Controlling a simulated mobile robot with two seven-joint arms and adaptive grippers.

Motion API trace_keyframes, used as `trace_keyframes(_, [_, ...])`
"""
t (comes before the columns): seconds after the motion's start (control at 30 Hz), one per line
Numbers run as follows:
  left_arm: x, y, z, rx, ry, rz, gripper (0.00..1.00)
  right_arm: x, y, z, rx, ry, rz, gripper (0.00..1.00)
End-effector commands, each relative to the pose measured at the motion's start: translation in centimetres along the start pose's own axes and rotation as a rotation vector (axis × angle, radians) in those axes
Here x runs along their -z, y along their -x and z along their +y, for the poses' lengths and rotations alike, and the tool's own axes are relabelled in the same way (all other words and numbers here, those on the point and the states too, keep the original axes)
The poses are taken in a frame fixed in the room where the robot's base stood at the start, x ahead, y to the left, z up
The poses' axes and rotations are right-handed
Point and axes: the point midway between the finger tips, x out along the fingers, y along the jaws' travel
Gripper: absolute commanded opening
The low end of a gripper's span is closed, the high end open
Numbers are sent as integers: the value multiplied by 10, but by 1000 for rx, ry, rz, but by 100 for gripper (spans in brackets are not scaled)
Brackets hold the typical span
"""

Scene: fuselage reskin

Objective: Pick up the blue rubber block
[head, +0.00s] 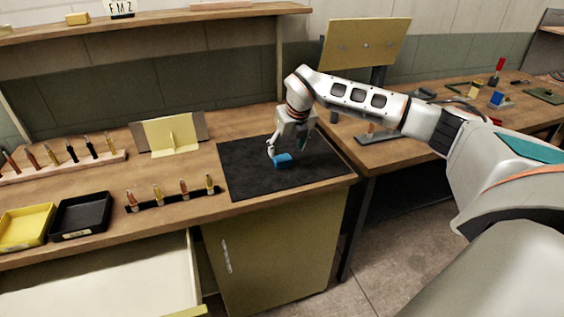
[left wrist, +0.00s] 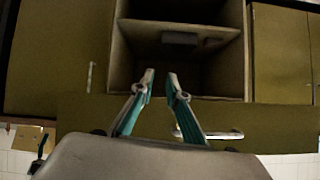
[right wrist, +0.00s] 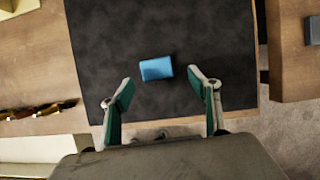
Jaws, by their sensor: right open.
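The blue rubber block (head: 283,160) lies on a black mat (head: 240,182) on the workbench. My right gripper (head: 289,153) is above it, pointing down, fingers apart. In the right wrist view the block (right wrist: 156,68) lies ahead of the open fingertips of my right gripper (right wrist: 160,88), roughly centred between them, with nothing held. My left gripper (left wrist: 160,76) shows in the left wrist view with its fingers spread apart and empty, facing an open cabinet compartment (left wrist: 122,70). My left gripper is not in the head view.
To the left on the bench are a row of upright tools (head: 184,188), a black tray (head: 80,216), a yellow tray (head: 26,226) and a yellow bracket (head: 170,135). An open drawer (head: 110,280) juts out below. The mat around the block is clear.

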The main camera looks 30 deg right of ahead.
Motion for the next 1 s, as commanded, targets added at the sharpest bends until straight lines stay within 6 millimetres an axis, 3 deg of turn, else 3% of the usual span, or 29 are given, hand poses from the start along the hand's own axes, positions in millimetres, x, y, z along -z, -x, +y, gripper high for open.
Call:
trace_keyframes(0.43, [5, 3, -1, 0, 0, 1, 15, 4, -54, 7, -4, 0, 2, 61])
trace_keyframes(0.73, [5, 3, -1, 0, 1, 2, 15, 4, -60, 7, -4, 2, -1, 61])
trace_keyframes(0.77, [5, 3, -1, 0, 1, 2, 15, 4, -60, 7, -4, 2, -1, 58])
trace_keyframes(0.9, [5, 2, -1, 0, 1, 2, 15, 4, -60, 7, -4, 2, -1, 22])
trace_keyframes(1.0, [5, 2, -1, 0, 0, 2, 15, 4, -60, 7, -4, 2, -1, 19])
